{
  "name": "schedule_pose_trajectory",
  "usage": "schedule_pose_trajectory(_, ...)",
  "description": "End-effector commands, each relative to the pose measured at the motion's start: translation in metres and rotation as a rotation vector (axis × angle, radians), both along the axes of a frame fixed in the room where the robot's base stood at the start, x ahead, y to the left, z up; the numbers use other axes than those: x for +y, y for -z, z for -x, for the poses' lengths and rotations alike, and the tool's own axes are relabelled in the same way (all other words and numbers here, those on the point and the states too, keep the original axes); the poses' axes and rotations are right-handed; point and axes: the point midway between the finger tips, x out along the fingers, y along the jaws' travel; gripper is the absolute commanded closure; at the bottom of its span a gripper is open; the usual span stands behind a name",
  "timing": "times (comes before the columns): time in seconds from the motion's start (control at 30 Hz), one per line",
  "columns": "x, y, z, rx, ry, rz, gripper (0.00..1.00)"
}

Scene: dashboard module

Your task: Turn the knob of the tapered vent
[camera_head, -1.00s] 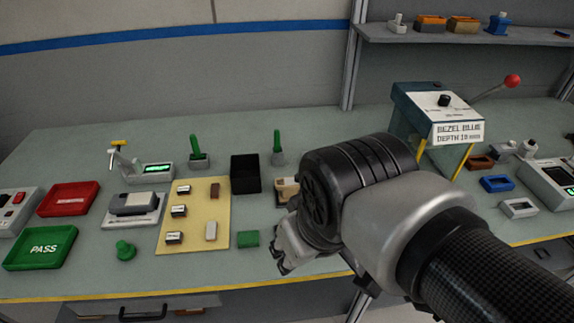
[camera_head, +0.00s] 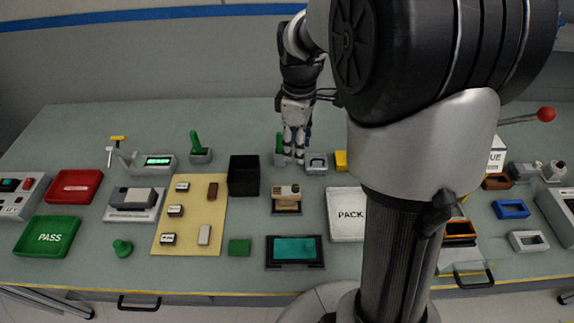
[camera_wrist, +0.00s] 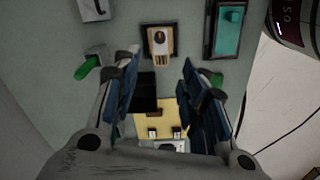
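The tapered vent (camera_head: 286,201) is a small beige block with slats, sitting on a dark base in the middle of the bench. Its dark knob is on its upper face. In the wrist view the vent (camera_wrist: 160,46) shows beyond the fingertips, slats towards me, with the dark oval knob (camera_wrist: 159,36) on it. My gripper (camera_head: 294,156) points down behind the vent, close to a green-handled stand. In the wrist view my gripper (camera_wrist: 160,62) is open and empty, its blue-padded fingers well apart. It is not touching the vent.
A black bin (camera_head: 244,175) stands left of the gripper. The green-handled stand (camera_head: 279,150) and a small grey block (camera_head: 316,163) are right beside it. A teal-screened tray (camera_head: 294,251) lies in front of the vent, and a white PACK tray (camera_head: 345,214) to its right.

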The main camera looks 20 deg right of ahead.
Motion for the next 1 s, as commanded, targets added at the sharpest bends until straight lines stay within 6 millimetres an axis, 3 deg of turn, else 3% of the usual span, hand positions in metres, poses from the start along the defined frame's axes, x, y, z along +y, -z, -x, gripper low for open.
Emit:
schedule_pose_trajectory(0.6,0.001,0.132,0.001,0.002,0.002,-0.001,0.61)
schedule_pose_trajectory(0.8,0.001,0.154,0.001,0.0,0.002,0.0,0.61)
schedule_pose_trajectory(1.0,0.0,0.159,0.001,-0.001,0.002,0.001,0.61)
